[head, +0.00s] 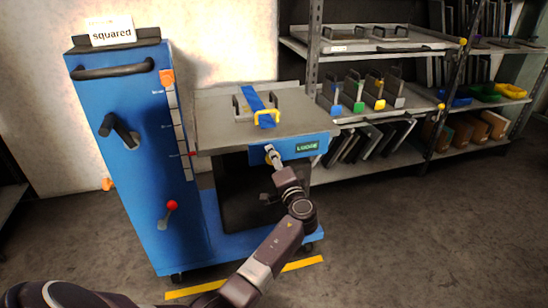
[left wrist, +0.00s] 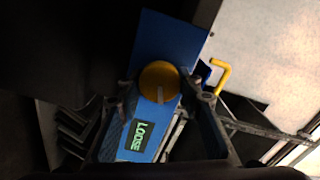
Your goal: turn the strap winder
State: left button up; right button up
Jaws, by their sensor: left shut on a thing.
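The strap winder is a round yellow knob (left wrist: 159,82) with a pale line across it, on the blue front panel (left wrist: 172,40) of a cart. My left gripper (head: 271,153) is shut on the knob, with a finger on each side in the left wrist view; it mostly hides the knob in the head view. A green display (head: 307,147) beside the knob reads "LOOSE" in the left wrist view (left wrist: 143,136). A blue strap (head: 255,101) runs across the cart's grey top near a yellow handle (head: 267,117). My right gripper is out of view.
A blue cabinet (head: 140,215) with a red-knobbed lever (head: 172,205) and a "squared" sign (head: 111,32) stands left of the cart top (head: 215,105). Shelves (head: 360,47) with dies and bins stand behind right. The floor (head: 420,240) at right is clear.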

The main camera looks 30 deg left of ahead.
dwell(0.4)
pick_arm(q)
jog(key=o, duration=1.1)
jog(key=shift+o, duration=0.2)
jog(key=shift+d, duration=0.15)
jog(key=v, duration=1.2)
jog(key=shift+o, duration=0.3)
